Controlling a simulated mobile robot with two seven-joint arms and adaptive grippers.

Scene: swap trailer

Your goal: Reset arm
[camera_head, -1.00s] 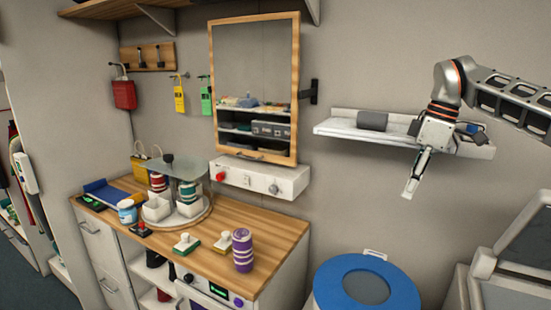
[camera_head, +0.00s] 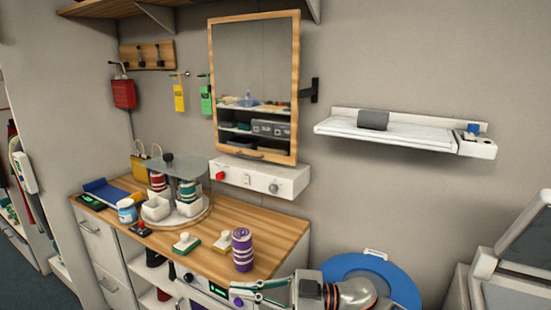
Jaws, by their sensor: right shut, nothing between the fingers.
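My right gripper (camera_head: 245,290) is low in the head view, in front of the wooden counter's front right corner. Its fingers point left and are shut with nothing between them. My right arm comes in at the bottom and covers part of the blue round lid. A purple striped cup (camera_head: 242,249) stands on the counter just above and behind the fingers. My left gripper is not in view.
The wooden counter (camera_head: 275,240) holds a round carousel (camera_head: 207,215) with cups and white boxes, and two stamp-like blocks. The blue lid (camera_head: 400,285) is at the lower right. A white wall shelf (camera_head: 390,135) holds a grey roll (camera_head: 373,120). The wall space below the shelf is clear.

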